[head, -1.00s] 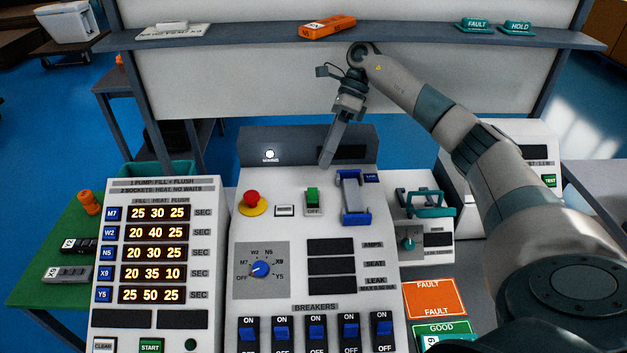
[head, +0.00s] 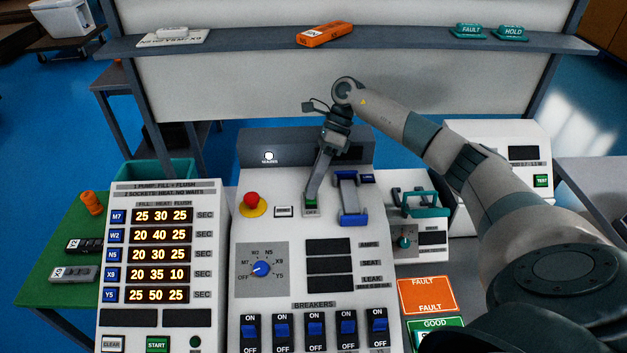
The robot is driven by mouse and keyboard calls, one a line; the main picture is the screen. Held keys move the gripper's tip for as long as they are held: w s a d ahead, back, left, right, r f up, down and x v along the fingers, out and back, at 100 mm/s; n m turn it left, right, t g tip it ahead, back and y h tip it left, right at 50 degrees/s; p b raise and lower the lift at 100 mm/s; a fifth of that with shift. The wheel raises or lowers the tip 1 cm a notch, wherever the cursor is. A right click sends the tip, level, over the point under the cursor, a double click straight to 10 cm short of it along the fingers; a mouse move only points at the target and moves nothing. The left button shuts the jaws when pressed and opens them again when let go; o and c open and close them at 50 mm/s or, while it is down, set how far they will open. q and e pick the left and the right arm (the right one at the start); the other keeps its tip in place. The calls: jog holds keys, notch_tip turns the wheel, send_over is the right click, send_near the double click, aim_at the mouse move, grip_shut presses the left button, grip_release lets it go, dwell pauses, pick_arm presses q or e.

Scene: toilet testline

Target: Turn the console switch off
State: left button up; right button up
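The console (head: 225,250) has a sloped white front panel. Its small green switch (head: 311,204) sits in the upper middle, with a label below it. My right gripper (head: 312,192) comes down from above with its fingers together, nothing visible between them. Its tips are at the switch and cover its upper part; I cannot tell whether they press it or which way the switch is tipped. A white lamp (head: 269,156) glows on the console's dark upper panel. My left gripper is not in view.
A red button (head: 251,199) on a yellow base is left of the switch, and a blue-ended lever (head: 349,197) is close on its right. A selector knob (head: 261,269) and several breakers (head: 315,328) lie below. A shelf (head: 240,43) runs behind my arm.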

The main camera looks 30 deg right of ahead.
jog(key=shift+f, duration=0.1)
grip_shut()
